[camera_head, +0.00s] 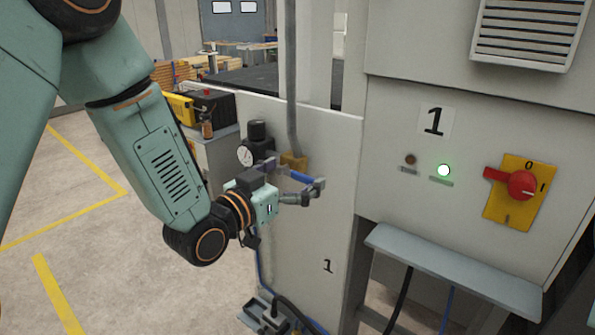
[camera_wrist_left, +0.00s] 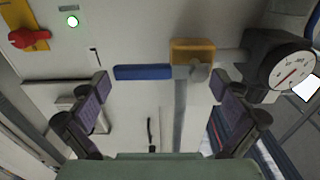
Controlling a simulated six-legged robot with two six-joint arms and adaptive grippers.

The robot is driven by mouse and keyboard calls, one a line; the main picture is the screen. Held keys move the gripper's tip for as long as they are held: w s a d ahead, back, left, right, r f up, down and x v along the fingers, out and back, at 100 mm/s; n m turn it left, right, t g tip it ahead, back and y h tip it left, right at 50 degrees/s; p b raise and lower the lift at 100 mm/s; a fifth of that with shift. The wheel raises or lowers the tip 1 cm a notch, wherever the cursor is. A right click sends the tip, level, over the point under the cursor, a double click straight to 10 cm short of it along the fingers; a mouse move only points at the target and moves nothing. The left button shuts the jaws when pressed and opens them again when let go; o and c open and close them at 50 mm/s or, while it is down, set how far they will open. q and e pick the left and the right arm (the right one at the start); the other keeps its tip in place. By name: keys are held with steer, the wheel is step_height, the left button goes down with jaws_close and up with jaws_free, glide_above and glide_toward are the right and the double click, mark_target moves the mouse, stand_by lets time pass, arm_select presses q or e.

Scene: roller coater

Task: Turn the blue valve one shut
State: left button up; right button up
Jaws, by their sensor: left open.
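The blue valve lever (camera_head: 302,177) sits on a brass-yellow valve body (camera_head: 293,160) on the grey panel marked 1, at the foot of a vertical grey pipe. In the left wrist view the lever (camera_wrist_left: 143,72) points left from the yellow body (camera_wrist_left: 193,50), crosswise to the pipe. My left gripper (camera_head: 295,178) is open in front of the valve. In the left wrist view its two dark-padded fingers (camera_wrist_left: 162,82) stand apart on either side of the lever's span, and I see no clear contact. The right gripper is not in view.
A black regulator with a round gauge (camera_head: 245,156) is beside the valve; the gauge (camera_wrist_left: 290,72) is right of the fingers in the wrist view. A red rotary switch (camera_head: 521,185), green lamp (camera_head: 444,170) and grey ledge (camera_head: 450,262) are to the right. Cables hang below.

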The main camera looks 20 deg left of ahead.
arm_select(q)
steer(key=shift+w+f, duration=0.1)
steer(key=shift+w, duration=0.35)
steer(key=shift+s+d, duration=0.1)
steer(key=shift+c, duration=0.6)
steer(key=c, duration=1.3)
